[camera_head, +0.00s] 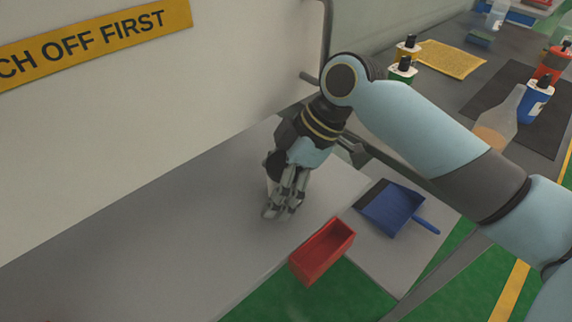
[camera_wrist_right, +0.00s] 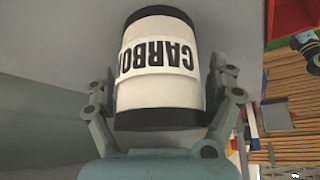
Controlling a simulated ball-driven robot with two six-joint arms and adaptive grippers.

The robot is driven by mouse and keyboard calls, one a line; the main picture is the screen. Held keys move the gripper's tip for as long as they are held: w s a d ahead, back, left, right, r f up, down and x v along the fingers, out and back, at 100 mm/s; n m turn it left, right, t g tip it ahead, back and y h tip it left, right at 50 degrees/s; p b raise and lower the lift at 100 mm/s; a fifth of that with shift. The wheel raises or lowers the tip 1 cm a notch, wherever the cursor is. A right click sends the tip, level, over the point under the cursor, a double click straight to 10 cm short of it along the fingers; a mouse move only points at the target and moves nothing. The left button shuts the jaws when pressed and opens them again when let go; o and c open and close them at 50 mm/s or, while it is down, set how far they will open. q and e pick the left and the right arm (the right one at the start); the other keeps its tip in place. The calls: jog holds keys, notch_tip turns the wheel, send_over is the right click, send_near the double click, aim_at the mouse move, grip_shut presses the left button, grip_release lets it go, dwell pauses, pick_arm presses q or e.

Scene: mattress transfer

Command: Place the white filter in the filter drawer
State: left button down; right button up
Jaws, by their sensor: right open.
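The white filter (camera_wrist_right: 158,68) is a white cylinder with black ends and black lettering starting "CARBO". It fills the middle of the right wrist view. In the head view it is almost wholly hidden behind my right gripper (camera_head: 281,211). That gripper is low over the grey bench top, its fingers pointing down. In the wrist view its open fingers (camera_wrist_right: 163,98) stand on both sides of the filter; I cannot tell whether they touch it. A red open-topped box (camera_head: 322,250), drawer-like and empty-looking, sits at the bench's front edge, right of the gripper. My left gripper is out of view.
A blue dustpan (camera_head: 393,209) lies right of the red box. Several bottles, including a blue one (camera_head: 536,101), and a yellow cloth (camera_head: 450,59) are on the far right bench. A wall with a yellow sign (camera_head: 95,42) stands behind. The left bench top is clear.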

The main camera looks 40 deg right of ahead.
jog(key=shift+c, duration=0.3)
jog(key=c, duration=1.3)
jog(key=shift+r, duration=0.1)
jog(key=shift+c, duration=0.2)
